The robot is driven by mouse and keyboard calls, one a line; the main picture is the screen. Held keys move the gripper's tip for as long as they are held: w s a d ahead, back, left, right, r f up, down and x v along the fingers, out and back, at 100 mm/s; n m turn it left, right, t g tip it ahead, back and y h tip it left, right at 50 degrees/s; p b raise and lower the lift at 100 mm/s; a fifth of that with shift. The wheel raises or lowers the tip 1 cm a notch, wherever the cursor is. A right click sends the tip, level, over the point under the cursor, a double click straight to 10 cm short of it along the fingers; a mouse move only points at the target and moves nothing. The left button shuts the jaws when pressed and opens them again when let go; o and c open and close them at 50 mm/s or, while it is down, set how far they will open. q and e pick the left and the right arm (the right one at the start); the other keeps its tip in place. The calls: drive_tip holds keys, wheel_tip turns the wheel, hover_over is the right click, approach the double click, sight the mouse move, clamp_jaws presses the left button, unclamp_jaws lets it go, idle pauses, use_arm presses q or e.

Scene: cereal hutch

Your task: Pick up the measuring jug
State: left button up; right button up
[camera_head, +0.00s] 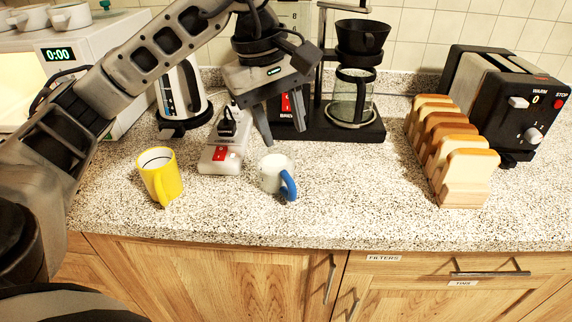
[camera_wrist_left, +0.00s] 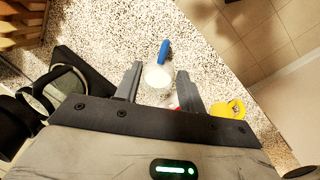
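A small white jug (camera_head: 273,172) with a blue handle stands upright on the speckled counter, and I take it for the measuring jug. Its handle points towards the front right in the head view. My left gripper (camera_head: 284,137) is open and empty, fingers pointing down, above and behind the jug. In the left wrist view the jug (camera_wrist_left: 157,77) shows between the open fingertips (camera_wrist_left: 160,70), further off than them and apparently untouched. My right gripper is in neither view.
A yellow mug (camera_head: 162,180) stands to the left, and a white power strip (camera_head: 220,155) lies between. Behind are a kettle (camera_head: 182,90) and a coffee maker (camera_head: 352,90). A toast rack (camera_head: 465,196) and toaster (camera_head: 510,95) are right. The front counter is clear.

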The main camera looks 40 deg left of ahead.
sight(288, 177)
use_arm(q)
drive_tip(key=shift+y, duration=0.3)
drive_tip(key=f, duration=0.3)
drive_tip(key=w+f, duration=0.1)
drive_tip(key=f, duration=0.5)
drive_tip(key=shift+w+f+p, duration=0.3)
drive_tip(key=shift+w+f, duration=0.05)
drive_tip(key=shift+w+f+p, duration=0.2)
drive_tip(key=shift+f+p, duration=0.15)
drive_tip(key=shift+f, duration=1)
drive_tip(key=shift+w+f+p, duration=0.15)
drive_tip(key=shift+f+p, duration=0.15)
drive_tip(key=shift+f, duration=1.05)
drive_tip(key=shift+c, duration=0.3)
clamp_jaws()
